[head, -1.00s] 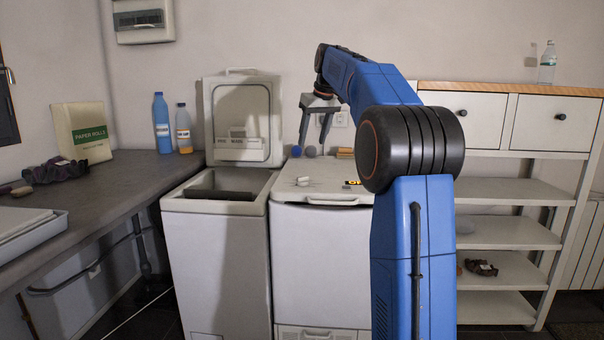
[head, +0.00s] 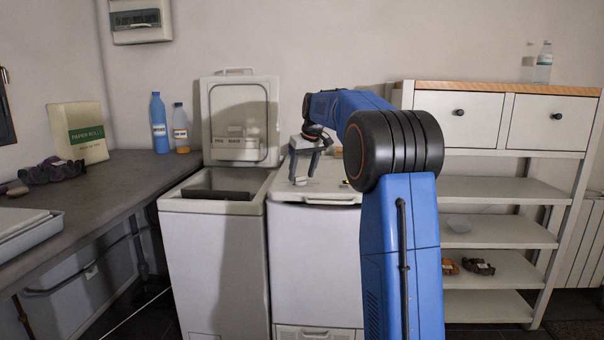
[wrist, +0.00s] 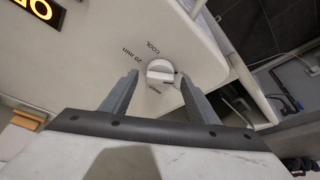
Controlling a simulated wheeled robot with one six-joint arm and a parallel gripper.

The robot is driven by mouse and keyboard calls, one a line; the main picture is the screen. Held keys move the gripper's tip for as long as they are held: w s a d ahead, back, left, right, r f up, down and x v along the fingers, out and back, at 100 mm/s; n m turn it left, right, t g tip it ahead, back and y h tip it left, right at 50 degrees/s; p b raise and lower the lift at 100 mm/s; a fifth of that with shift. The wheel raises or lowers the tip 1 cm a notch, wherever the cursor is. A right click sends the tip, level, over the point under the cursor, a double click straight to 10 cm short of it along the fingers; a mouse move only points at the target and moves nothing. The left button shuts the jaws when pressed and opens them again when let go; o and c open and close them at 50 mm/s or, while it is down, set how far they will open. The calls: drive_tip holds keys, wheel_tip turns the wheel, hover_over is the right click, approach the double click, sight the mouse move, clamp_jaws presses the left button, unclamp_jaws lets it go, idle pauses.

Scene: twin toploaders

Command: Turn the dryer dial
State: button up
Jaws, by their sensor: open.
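The dryer (head: 316,262) is the white top-loader on the right of the pair, with its top shut. Its dial (wrist: 161,71) is a round white knob with a raised grip bar, and printed words ring it in the wrist view. The dial also shows small on the dryer top in the head view (head: 300,181). My gripper (head: 306,180) is open, pointing down over the front left of the dryer top. In the wrist view its two fingers (wrist: 158,80) stand on either side of the dial, with gaps to it. Whether the fingertips reach dial height, I cannot tell.
The washer (head: 213,265) stands left of the dryer with its lid (head: 240,105) raised close to my gripper. An orange lit display (wrist: 40,12) sits on the dryer top. A dark counter (head: 120,178) is at left, a white shelf unit (head: 500,190) at right.

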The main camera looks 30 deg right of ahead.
drive_tip(key=shift+f, duration=0.1)
drive_tip(key=shift+c, duration=0.6)
drive_tip(key=c, duration=0.9)
drive_tip(key=shift+c, duration=0.2)
drive_tip(key=shift+a+m, duration=0.1)
drive_tip(key=shift+m, duration=0.3)
drive_tip(key=m, duration=0.1)
drive_tip(key=m+h, duration=0.1)
drive_tip(key=m, duration=0.1)
drive_tip(key=shift+w+a+m+h, duration=0.1)
drive_tip(key=shift+a+m+h, duration=0.15)
drive_tip(key=shift+m+h, duration=0.15)
drive_tip(key=m, duration=0.2)
drive_tip(key=m+g+h, duration=0.1)
drive_tip(key=m, duration=0.2)
drive_tip(key=shift+w+a+h, duration=0.2)
drive_tip(key=shift+h, duration=0.1)
drive_tip(key=m, duration=0.1)
drive_tip(key=m+g, duration=0.1)
drive_tip(key=m, duration=0.1)
drive_tip(key=m+g+h, duration=0.1)
drive_tip(key=m, duration=0.1)
drive_tip(key=shift+w+a, duration=0.1)
drive_tip(key=shift+w, duration=0.15)
drive_tip(key=m, duration=0.1)
drive_tip(key=m+g, duration=0.1)
drive_tip(key=m, duration=0.1)
drive_tip(key=m+g, duration=0.1)
drive_tip(key=m, duration=0.1)
drive_tip(key=shift+w, duration=0.25)
